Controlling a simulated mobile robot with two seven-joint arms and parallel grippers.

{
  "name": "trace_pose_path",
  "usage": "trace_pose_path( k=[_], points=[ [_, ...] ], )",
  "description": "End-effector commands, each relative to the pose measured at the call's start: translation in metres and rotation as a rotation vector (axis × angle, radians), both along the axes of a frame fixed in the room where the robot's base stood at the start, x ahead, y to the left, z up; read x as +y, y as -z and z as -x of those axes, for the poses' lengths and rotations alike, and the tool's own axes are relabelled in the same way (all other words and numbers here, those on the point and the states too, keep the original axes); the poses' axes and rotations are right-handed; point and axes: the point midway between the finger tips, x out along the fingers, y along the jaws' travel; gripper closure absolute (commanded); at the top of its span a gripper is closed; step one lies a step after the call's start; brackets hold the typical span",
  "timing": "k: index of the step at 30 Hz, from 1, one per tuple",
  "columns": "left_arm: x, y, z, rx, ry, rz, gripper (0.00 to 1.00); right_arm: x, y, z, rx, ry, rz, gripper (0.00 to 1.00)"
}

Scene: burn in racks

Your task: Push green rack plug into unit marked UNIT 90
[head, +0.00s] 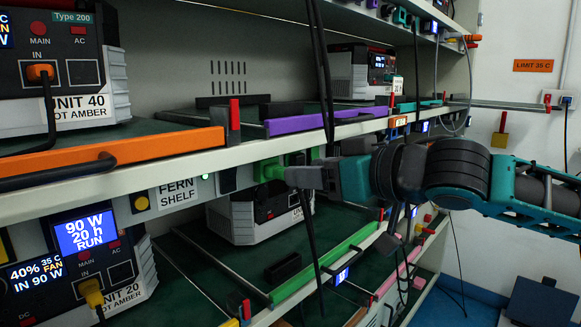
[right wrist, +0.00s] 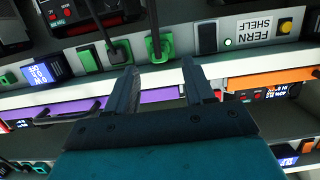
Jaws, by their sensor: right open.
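A green rack plug (head: 268,170) sits in the front strip of the middle shelf, right of the FERN SHELF label; a dark cable hangs near it. In the right wrist view a green plug (right wrist: 160,47) with a dark cable shows just beyond and between my fingertips. My right gripper (head: 305,178) is open and empty, close in front of the plug; I cannot tell whether it touches. A unit (head: 243,222) behind the strip has a label partly hidden by a cable, its number unreadable. No UNIT 90 label is readable. My left gripper is not in view.
UNIT 40 (head: 72,75) stands at upper left with an orange plug; UNIT 20 (head: 110,272) stands at lower left with a yellow plug. More green pieces (right wrist: 118,50) sit beside the plug. Orange (head: 120,150) and purple (head: 320,119) bars edge the upper shelf. Loose cables hang around my gripper.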

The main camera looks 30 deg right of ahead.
Motion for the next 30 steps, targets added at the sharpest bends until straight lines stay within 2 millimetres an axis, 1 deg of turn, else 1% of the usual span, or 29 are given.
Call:
trace_pose_path(
  k=[3, 12, 18, 25, 30],
  points=[
    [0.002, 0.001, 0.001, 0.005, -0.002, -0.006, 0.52, 0.005, 0.001, -0.014, -0.001, -0.002, -0.005, 0.47],
    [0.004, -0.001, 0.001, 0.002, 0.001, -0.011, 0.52, 0.014, 0.008, -0.041, -0.001, 0.0, -0.004, 0.47],
    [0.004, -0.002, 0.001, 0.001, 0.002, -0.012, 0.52, 0.016, 0.01, -0.047, -0.001, 0.0, 0.0, 0.47],
    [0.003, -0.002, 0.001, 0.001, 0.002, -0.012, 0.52, 0.016, 0.01, -0.047, 0.0, 0.001, 0.0, 0.47],
    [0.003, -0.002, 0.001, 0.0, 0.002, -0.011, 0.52, 0.016, 0.01, -0.047, 0.0, 0.0, 0.0, 0.63]
  ],
)
